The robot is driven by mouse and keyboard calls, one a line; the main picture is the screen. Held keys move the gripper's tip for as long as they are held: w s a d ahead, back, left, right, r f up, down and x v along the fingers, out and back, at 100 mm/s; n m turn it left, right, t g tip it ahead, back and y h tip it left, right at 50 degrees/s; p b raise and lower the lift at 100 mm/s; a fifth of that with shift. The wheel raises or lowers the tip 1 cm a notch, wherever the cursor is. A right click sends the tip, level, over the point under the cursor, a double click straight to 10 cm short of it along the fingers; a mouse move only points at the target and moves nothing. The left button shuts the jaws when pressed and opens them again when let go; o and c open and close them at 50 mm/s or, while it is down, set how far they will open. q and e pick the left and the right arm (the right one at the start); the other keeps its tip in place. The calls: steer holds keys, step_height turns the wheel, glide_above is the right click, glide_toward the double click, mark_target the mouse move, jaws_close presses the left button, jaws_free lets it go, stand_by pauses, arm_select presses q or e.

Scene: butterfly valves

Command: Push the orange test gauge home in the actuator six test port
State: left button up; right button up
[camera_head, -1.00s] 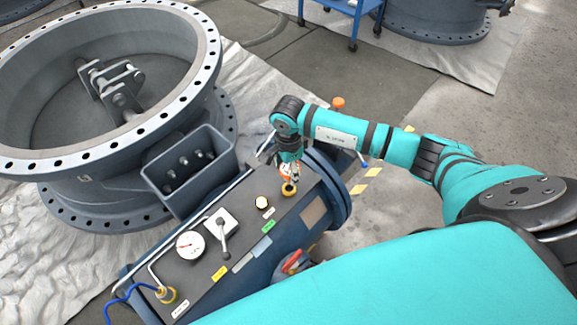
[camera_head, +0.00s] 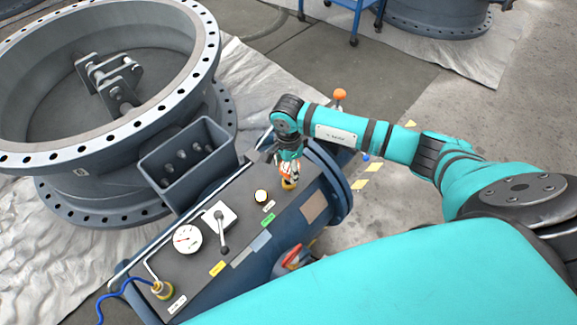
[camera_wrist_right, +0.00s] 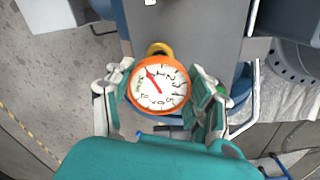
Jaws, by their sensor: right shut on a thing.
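My right gripper (camera_head: 287,171) is shut on the orange test gauge. In the right wrist view the gauge (camera_wrist_right: 159,86) has an orange rim, a white face and a red needle, and sits between the two fingers. In the head view the fingers mostly hide it. The test port with its yellow ring (camera_head: 289,185) is at the far right end of the dark panel, directly below the gripper; the ring also shows behind the gauge in the wrist view (camera_wrist_right: 159,48). How deep the gauge sits is hidden. My left gripper is not in view.
The actuator panel (camera_head: 203,262) carries a white dial gauge (camera_head: 187,238), a lever valve (camera_head: 221,219), a round button (camera_head: 261,196) and another yellow-ringed port (camera_head: 161,289) with a blue hose. A large grey valve body (camera_head: 110,70) stands behind on the left.

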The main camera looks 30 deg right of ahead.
steer(key=shift+f+b, duration=0.25)
steer(key=shift+b, duration=0.25)
stand_by(0.9)
steer(key=shift+f, duration=0.1)
stand_by(0.5)
steer(key=shift+f+b, duration=0.25)
steer(key=shift+b, duration=0.2)
steer(key=shift+f+b, duration=0.7)
stand_by(1.1)
steer(key=o, duration=1.2)
steer(key=shift+c, duration=0.2)
steer(key=shift+o, duration=0.4)
